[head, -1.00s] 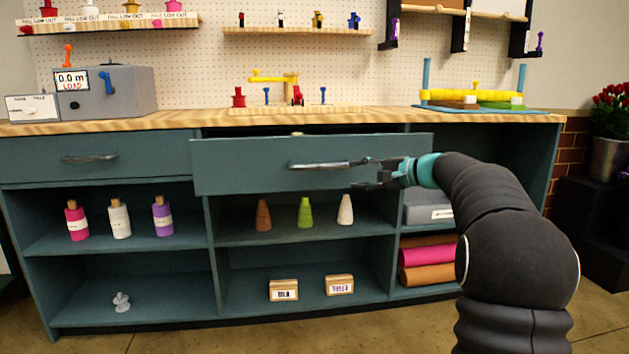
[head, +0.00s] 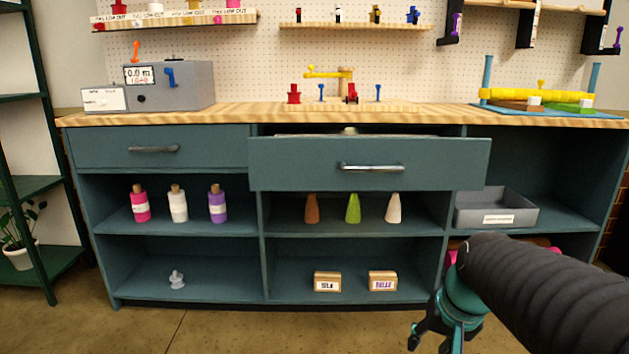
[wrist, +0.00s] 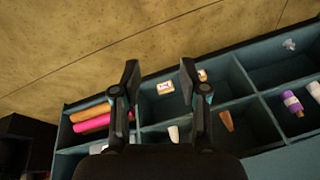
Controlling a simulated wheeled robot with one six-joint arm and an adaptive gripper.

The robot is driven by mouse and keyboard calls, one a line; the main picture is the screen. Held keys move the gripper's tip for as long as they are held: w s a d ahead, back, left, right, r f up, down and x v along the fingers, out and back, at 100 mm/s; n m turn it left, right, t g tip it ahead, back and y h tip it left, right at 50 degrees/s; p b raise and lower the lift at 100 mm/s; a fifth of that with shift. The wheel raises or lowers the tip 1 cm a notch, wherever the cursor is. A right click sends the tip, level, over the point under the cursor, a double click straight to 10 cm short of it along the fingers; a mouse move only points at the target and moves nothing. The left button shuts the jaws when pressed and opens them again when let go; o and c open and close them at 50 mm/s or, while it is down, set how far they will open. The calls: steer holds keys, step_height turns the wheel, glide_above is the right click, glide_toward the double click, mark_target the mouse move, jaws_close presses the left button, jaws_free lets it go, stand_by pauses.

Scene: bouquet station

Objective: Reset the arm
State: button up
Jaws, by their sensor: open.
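My gripper (head: 436,338) hangs low at the bottom right of the head view, fingers pointing down in front of the cabinet. It holds nothing. In the wrist view my gripper (wrist: 159,80) shows two dark fingers spread apart, with the cabinet shelves behind them. My arm (head: 545,285) reaches in from the lower right. The middle drawer (head: 300,165) of the teal cabinet stands pulled out, and its handle (head: 372,168) is free of my gripper.
The left drawer (head: 100,149) is shut. Bottles (head: 178,205), cones (head: 353,208), small boxes (head: 327,281) and a grey tray (head: 497,219) sit on the shelves. Rolls (wrist: 92,122) lie in the lower right compartment. The floor (head: 240,330) in front is clear.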

steer(key=s+a+r+n+t+p, duration=0.1)
steer(key=s+a+r+p, duration=0.1)
steer(key=s, duration=0.3)
steer(key=s+a+r+n+t+h+p, duration=0.1)
steer(key=s+a+r+n, duration=0.1)
steer(key=s, duration=0.4)
steer(key=shift+r+p, duration=0.4)
steer(key=shift+r, duration=0.5)
